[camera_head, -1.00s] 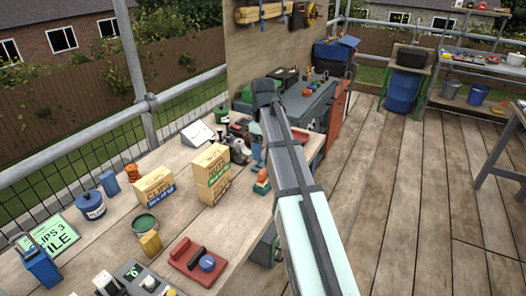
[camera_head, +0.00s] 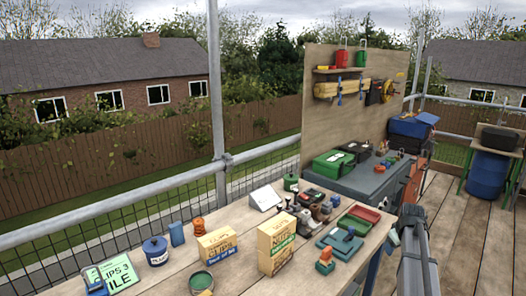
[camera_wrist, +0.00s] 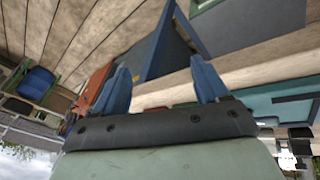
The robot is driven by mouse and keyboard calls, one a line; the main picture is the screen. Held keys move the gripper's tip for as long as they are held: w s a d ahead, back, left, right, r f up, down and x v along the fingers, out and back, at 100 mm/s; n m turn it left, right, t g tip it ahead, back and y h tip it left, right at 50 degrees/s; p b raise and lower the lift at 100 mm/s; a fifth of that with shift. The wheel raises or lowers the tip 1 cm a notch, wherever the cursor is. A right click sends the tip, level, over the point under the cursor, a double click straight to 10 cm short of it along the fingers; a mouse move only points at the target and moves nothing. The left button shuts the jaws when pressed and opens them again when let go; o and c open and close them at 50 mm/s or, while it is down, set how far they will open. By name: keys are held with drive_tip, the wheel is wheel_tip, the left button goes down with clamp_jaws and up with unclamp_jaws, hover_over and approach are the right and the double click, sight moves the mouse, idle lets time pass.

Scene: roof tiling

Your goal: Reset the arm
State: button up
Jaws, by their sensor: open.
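My gripper (camera_wrist: 163,82) shows in the wrist view as two blue fingers, spread apart with nothing between them. In the head view my arm rises at the lower right, beside the right end of the wooden workbench (camera_head: 235,222). The fingers are not clearly visible there. The wrist view is tilted, with planks at the top and sky at the lower left.
The workbench carries a tan box (camera_head: 276,246), a blue tub (camera_head: 156,251), a green sign (camera_head: 113,275) and several tools. A green case (camera_head: 334,163) lies on a grey cabinet behind. Wooden decking (camera_head: 465,225) is clear at the right. A railing runs behind the bench.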

wheel_tip(320, 180, down, 7)
drive_tip(key=s+d+m, duration=0.1)
drive_tip(key=s+d, duration=0.1)
drive_tip(key=s+a+f+g+y, duration=0.1)
drive_tip(key=s+a+f, duration=0.55)
drive_tip(key=f, duration=0.25)
drive_tip(key=s+a+f+m+g, duration=0.1)
drive_tip(key=s+a+f+g, duration=0.1)
drive_tip(key=s+a+f, duration=0.45)
drive_tip(key=s+a+f+g+y, duration=0.1)
drive_tip(key=s+a+f, duration=0.3)
drive_tip(key=a+f, duration=0.45)
drive_tip(key=s+a+f+g, duration=0.2)
drive_tip(key=s+a+f, duration=0.2)
drive_tip(key=s, duration=0.6)
drive_tip(key=s+a+f+m+g, duration=0.1)
drive_tip(key=s+a+f, duration=0.3)
drive_tip(key=s, duration=0.7)
drive_tip(key=s+a+f+g, duration=0.3)
drive_tip(key=s+a+f, duration=0.2)
drive_tip(key=s, duration=0.6)
drive_tip(key=shift+s+f+g, duration=0.15)
drive_tip(key=shift+g, duration=0.25)
drive_tip(key=shift+a, duration=0.1)
